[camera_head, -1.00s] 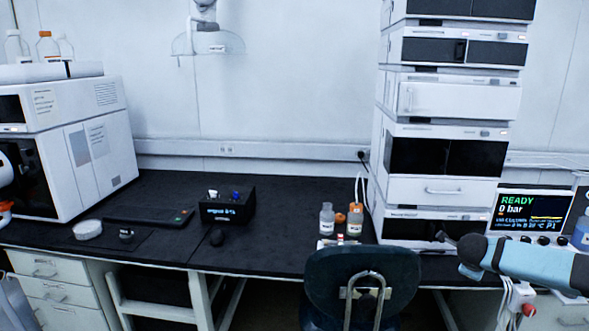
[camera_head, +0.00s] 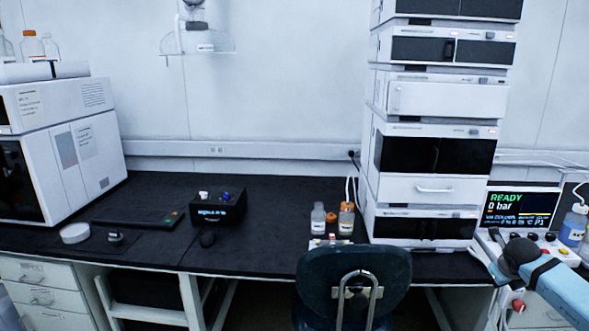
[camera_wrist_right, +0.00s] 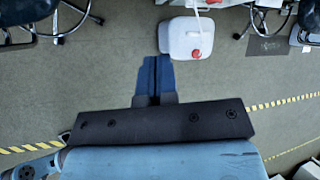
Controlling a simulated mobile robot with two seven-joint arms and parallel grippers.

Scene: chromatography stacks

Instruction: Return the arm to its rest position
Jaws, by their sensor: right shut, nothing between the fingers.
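My right arm (camera_head: 550,285) shows at the lower right in the head view, blue with a dark rounded part near the control panel. I cannot make out its fingers there. In the right wrist view my right gripper (camera_wrist_right: 156,62) has its two blue fingers together, shut, with nothing between them. Beyond the fingertips is the floor, with a white canister (camera_wrist_right: 188,38) with a red cap. My left gripper is in neither view.
A black bench (camera_head: 270,245) carries an instrument stack (camera_head: 432,190), bottles (camera_head: 318,218), a small black box (camera_head: 220,208) and a white instrument (camera_head: 70,150). A screen reading READY (camera_head: 520,207) stands right of the stack. A dark chair (camera_head: 355,285) stands in front.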

